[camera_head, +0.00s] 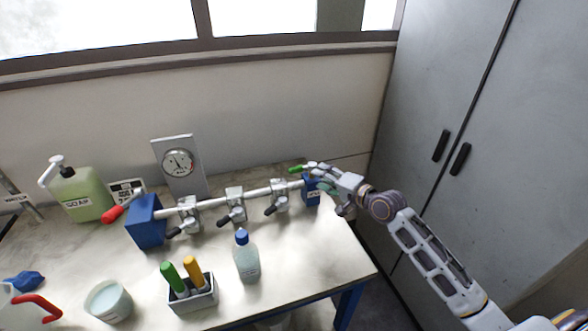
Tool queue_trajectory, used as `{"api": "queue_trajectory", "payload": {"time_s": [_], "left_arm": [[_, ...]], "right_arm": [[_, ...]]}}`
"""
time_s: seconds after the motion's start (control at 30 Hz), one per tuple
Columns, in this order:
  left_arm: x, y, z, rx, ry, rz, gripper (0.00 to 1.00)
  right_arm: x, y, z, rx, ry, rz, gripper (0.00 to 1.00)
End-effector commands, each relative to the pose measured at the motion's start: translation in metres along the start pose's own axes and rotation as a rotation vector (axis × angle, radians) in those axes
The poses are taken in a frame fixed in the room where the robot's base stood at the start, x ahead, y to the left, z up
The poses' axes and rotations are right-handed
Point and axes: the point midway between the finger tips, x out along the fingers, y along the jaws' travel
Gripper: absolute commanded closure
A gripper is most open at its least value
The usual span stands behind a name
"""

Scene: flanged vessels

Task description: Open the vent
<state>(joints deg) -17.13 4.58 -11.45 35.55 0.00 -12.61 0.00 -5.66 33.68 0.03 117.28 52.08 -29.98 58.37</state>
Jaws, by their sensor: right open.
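A pipe (255,191) runs over the table between two blue blocks. The right blue block (311,192) has a small label too small to read; I cannot tell if it names the vent. A green handle (296,169) sticks out to the left above that block. A red handle (113,214) sticks out from the left blue block (146,222). My right gripper (317,178) is open at the right block, with its fingers close to the green handle. I cannot tell whether they touch it. The gripper partly hides the block. My left gripper is not in view.
Several clamps with black knobs (236,207) sit along the pipe. A pressure gauge (178,162) stands behind. A soap bottle (80,195), a clear bottle (246,258), a holder with two handled tools (194,294) and a tub (108,301) stand around. Grey cabinets (480,120) bound the right.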

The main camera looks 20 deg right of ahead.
Motion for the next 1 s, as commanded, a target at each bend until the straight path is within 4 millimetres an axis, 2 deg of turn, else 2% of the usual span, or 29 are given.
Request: {"api": "queue_trajectory", "payload": {"time_s": [0.2, 0.4, 1.0], "left_arm": [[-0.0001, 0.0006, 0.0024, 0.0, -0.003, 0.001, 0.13], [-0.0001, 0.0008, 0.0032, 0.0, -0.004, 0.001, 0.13], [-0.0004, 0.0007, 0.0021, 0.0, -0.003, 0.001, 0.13]], "right_arm": [[0.0, 0.0052, 0.0059, 0.214, -0.025, 0.024, 0.56], [0.0, 0.0069, 0.0068, 0.338, -0.026, 0.034, 0.56], [0.0021, 0.0066, 0.0063, 0.364, -0.025, 0.033, 0.56]]}}
